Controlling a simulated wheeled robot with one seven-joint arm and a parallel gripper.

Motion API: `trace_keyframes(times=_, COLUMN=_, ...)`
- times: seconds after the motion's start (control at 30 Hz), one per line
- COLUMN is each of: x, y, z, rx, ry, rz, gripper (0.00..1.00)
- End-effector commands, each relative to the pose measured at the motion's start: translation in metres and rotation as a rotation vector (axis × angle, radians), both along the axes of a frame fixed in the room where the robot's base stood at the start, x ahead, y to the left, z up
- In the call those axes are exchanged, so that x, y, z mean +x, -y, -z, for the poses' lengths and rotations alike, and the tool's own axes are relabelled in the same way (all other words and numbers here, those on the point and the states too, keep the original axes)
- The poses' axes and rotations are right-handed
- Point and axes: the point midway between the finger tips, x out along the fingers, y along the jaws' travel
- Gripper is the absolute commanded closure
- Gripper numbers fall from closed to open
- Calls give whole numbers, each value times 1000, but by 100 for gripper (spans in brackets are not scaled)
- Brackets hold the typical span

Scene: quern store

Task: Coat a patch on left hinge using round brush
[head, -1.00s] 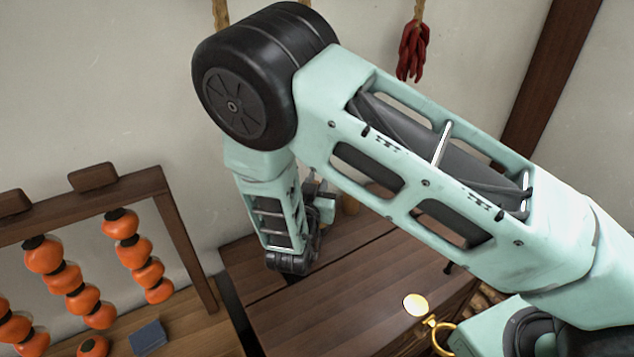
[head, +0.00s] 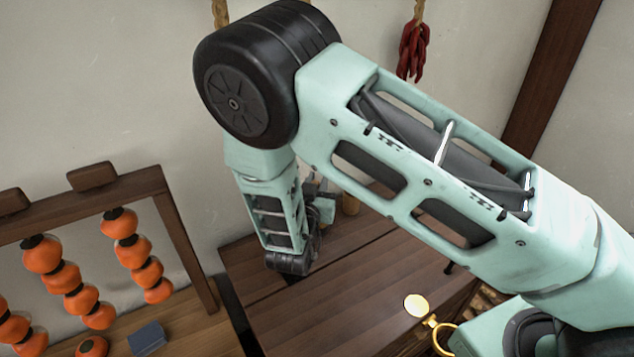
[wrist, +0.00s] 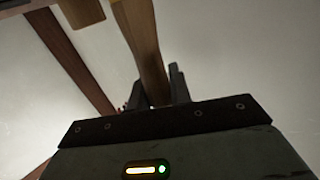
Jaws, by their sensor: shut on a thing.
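In the wrist view, my gripper (wrist: 157,92) is shut on a long wooden handle, seemingly the round brush (wrist: 143,40). The handle runs up between the two dark fingers and out of the top of the picture. I cannot make out any bristles. In the head view, my arm hides most of the gripper and the brush, near the back of a dark wooden chest top (head: 335,290). I cannot make out the left hinge in either view.
A wooden rack (head: 185,235) with strung orange fruit stands at the left. A dark blue block (head: 147,338) lies below it. Red chillies (head: 414,50) hang on the wall.

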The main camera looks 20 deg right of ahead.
Motion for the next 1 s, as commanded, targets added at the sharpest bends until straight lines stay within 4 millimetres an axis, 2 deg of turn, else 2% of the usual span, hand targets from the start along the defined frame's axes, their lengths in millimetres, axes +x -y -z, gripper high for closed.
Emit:
trace_keyframes(times=0.27, x=-1, y=0, z=-1, rx=1, ry=-7, rz=0, gripper=100)
trace_keyframes(times=1.0, x=0, y=0, z=-58, rx=1, ry=-1, rz=0, gripper=100)
